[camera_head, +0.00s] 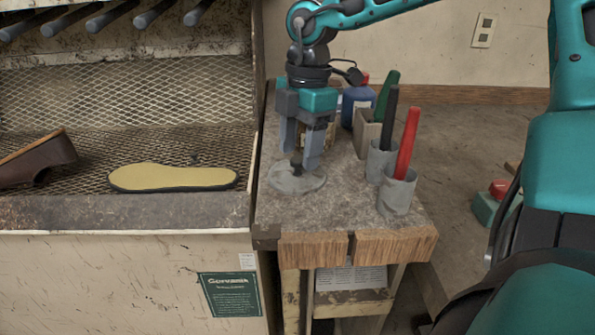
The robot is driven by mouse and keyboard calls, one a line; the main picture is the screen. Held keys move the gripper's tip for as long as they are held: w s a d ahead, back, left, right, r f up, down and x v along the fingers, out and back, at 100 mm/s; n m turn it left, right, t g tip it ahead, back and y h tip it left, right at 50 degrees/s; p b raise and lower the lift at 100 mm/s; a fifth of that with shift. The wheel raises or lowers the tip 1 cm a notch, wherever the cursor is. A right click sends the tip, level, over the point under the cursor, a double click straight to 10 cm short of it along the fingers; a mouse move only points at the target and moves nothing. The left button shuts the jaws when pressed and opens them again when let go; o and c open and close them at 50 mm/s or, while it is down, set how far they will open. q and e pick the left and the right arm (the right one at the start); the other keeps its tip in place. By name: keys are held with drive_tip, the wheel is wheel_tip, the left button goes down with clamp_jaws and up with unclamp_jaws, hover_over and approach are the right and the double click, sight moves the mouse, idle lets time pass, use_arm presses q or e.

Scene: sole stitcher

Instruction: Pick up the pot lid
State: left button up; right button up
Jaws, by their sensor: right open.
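The pot lid (292,184) is a flat grey disc with a small dark knob on top. It lies on the worn top of the small wooden bench, near its left edge. My right gripper (299,170) points straight down over the lid, with its fingers apart on either side of the knob. The jaws are open, and I cannot tell whether the fingertips touch the lid. My left gripper is not in view.
Grey cups (397,192) with red and black handled tools stand right of the lid. A blue container (357,103) and a green handled tool are behind. A mesh-lined machine with a yellow sole (172,177) and a brown shoe (38,160) is at left.

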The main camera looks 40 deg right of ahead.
wheel_tip(320, 180, down, 2)
drive_tip(key=shift+a, duration=0.1)
clamp_jaws()
idle(0.5)
